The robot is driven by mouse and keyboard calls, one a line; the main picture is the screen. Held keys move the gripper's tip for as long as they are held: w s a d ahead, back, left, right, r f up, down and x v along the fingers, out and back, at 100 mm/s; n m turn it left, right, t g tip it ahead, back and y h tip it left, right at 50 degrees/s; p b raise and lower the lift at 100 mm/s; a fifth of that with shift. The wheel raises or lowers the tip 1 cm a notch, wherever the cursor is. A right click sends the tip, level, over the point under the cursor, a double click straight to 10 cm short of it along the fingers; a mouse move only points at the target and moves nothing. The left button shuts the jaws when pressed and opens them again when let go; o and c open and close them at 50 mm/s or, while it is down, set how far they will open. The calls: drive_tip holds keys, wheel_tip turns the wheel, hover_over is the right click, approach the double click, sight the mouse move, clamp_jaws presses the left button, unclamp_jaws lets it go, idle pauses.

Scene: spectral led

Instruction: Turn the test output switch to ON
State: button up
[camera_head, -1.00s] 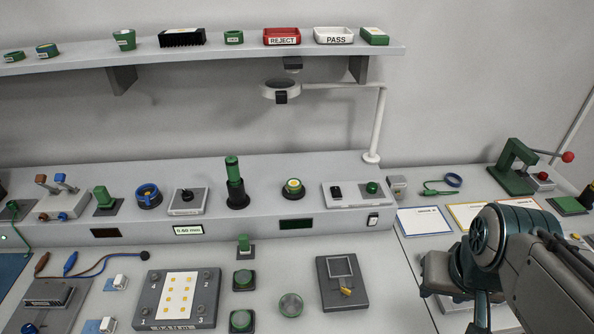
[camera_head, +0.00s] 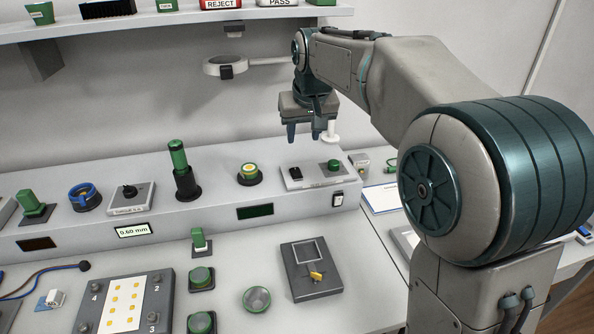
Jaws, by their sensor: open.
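A light grey panel (camera_head: 298,184) sits near the right end of the raised grey console. It carries a small black switch (camera_head: 295,172) on its left and a green round button or lamp (camera_head: 333,165) on its right. The panel's lettering is too small to read, and I cannot tell the switch's position. A white-framed rocker switch (camera_head: 338,199) is on the console's front face just below. My gripper (camera_head: 304,137) points down with its fingers apart and empty. It appears above and slightly behind the panel, not touching it.
A ring lamp (camera_head: 226,67) on a white arm hangs left of my gripper. The shelf (camera_head: 180,27) runs above. A yellow-topped button (camera_head: 249,173) and a tall green cylinder (camera_head: 179,157) stand left on the console (camera_head: 215,195). A dark plate (camera_head: 318,284) lies in front.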

sight(296, 170)
drive_tip(key=x, duration=1.4)
drive_tip(key=shift+w+a+r, duration=0.1)
drive_tip(key=shift+w+a, duration=0.1)
drive_tip(key=shift+w, duration=0.05)
clamp_jaws()
